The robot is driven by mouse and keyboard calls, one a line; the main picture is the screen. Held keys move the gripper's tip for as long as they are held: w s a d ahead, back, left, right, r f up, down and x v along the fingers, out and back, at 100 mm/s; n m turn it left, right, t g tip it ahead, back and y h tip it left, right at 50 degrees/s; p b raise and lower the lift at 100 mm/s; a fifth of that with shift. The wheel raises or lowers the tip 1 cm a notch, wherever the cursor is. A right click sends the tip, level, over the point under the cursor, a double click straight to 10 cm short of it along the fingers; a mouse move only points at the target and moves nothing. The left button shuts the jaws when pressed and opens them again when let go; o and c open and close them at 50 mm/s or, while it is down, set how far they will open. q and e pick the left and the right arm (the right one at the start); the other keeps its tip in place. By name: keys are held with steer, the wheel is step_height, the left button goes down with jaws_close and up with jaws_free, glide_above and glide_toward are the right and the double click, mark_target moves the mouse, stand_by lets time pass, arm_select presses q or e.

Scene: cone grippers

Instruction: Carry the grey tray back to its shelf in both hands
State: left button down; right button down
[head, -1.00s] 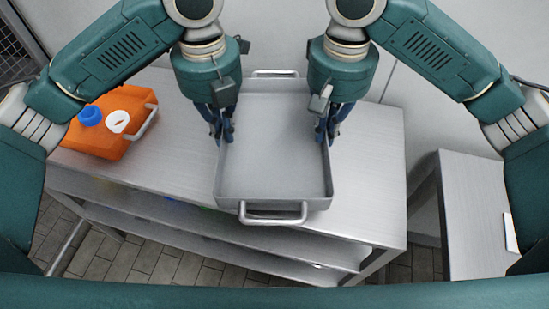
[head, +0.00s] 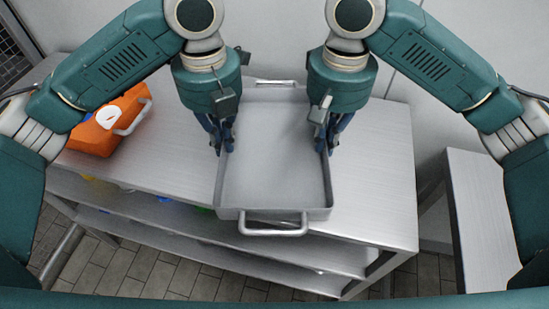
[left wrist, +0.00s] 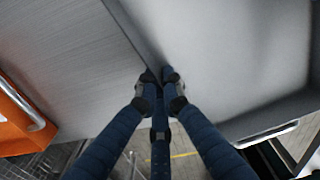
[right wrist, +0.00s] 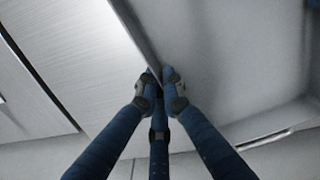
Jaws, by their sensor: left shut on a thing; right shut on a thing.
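The grey tray (head: 274,170) is a shallow, empty rectangle with a bar handle at its near end and another at its far end. In the head view it appears in the middle, over the metal shelf unit's top; I cannot tell whether it touches that top. My left gripper (head: 221,146) is shut on the tray's left side wall. My right gripper (head: 327,146) is shut on the right side wall. The tray wall runs between the fingertips in the left wrist view (left wrist: 160,76) and the right wrist view (right wrist: 160,78). The tray looks about level.
An orange container (head: 105,125) with a grey handle stands at the left of the metal shelf unit (head: 375,180). Lower shelves show below, with small coloured things partly hidden. A second metal table (head: 490,215) stands to the right, past a gap. A wall is behind.

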arm_select(q)
steer(key=c, duration=1.9)
jaws_free()
steer(key=shift+d, duration=0.3)
arm_select(e)
steer(key=c, duration=1.9)
jaws_free()
steer(key=shift+s+a+f, duration=0.1)
steer(key=shift+a, duration=0.25)
arm_select(q)
steer(key=shift+f, duration=0.1)
steer(key=shift+a, duration=0.15)
arm_select(e)
steer(key=shift+d, duration=0.15)
steer(key=shift+d, duration=0.1)
arm_select(q)
step_height(320, 180, up, 12)
arm_select(e)
step_height(320, 180, up, 12)
